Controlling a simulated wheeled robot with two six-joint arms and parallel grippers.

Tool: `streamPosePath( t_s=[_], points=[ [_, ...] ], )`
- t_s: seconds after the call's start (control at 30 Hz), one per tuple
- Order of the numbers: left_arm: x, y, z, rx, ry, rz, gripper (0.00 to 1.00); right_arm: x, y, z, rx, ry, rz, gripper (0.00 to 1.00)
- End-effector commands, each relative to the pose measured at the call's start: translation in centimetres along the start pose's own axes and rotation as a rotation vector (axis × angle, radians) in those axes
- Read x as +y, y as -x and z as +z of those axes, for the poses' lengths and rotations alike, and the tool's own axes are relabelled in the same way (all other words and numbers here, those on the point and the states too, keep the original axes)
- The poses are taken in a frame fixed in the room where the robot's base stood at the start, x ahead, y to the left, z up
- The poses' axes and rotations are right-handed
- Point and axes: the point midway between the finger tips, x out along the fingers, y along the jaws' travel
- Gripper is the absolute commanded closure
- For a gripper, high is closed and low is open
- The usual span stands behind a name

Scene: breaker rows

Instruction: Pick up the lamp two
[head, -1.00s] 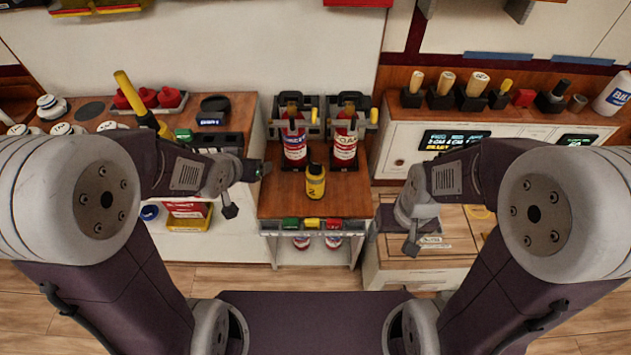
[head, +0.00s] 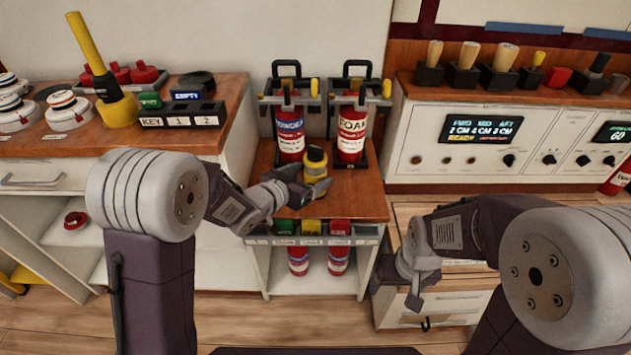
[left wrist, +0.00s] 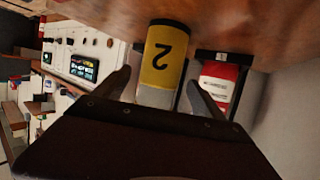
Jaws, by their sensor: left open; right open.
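Lamp two is a short yellow cylinder with a black top (head: 315,163); it stands on the small wooden stand in front of two extinguishers. In the left wrist view the lamp (left wrist: 164,62) shows a black "2" and lies between my two fingers. My left gripper (head: 308,184) is open at the lamp, with a finger on each side; I cannot tell whether either finger touches it. It also shows in the left wrist view (left wrist: 158,92). My right gripper (head: 405,290) is open and empty, low in front of the right cabinet.
Two red extinguishers, one at left (head: 290,132) and one marked FOAM (head: 351,132), stand in racks close behind the lamp. Green, yellow and red blocks (head: 312,227) line the stand's front edge. A left counter (head: 215,137) and a control panel (head: 462,140) flank the stand.

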Motion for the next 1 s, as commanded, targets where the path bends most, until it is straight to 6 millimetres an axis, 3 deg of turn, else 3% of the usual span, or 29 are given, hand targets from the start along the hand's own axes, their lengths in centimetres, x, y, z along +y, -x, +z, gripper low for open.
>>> streamPosePath(
  t_s=[0.23, 0.4, 0.5, 0.77, 1.0],
  points=[
    [0.0, -1.7, 0.4, 0.0, 0.0, 0.0, 0.19, 0.0, -0.9, 0.1, 0.0, 0.0, 0.0, 0.23],
    [0.2, -4.8, 1.6, 0.0, -0.001, 0.001, 0.19, 0.1, -3.1, 0.3, -0.001, 0.0, 0.0, 0.23],
    [0.1, -6.0, 1.2, 0.0, -0.001, 0.0, 0.19, 0.1, -3.2, 0.4, -0.001, 0.0, 0.0, 0.23],
    [0.1, -6.4, 0.9, -0.001, 0.0, -0.001, 0.19, 0.1, -3.1, 0.3, 0.0, 0.0, 0.0, 0.23],
    [0.1, -6.4, 0.9, -0.001, 0.0, -0.001, 0.83, 0.1, -3.1, 0.3, 0.0, 0.0, 0.0, 0.23]
  ],
)
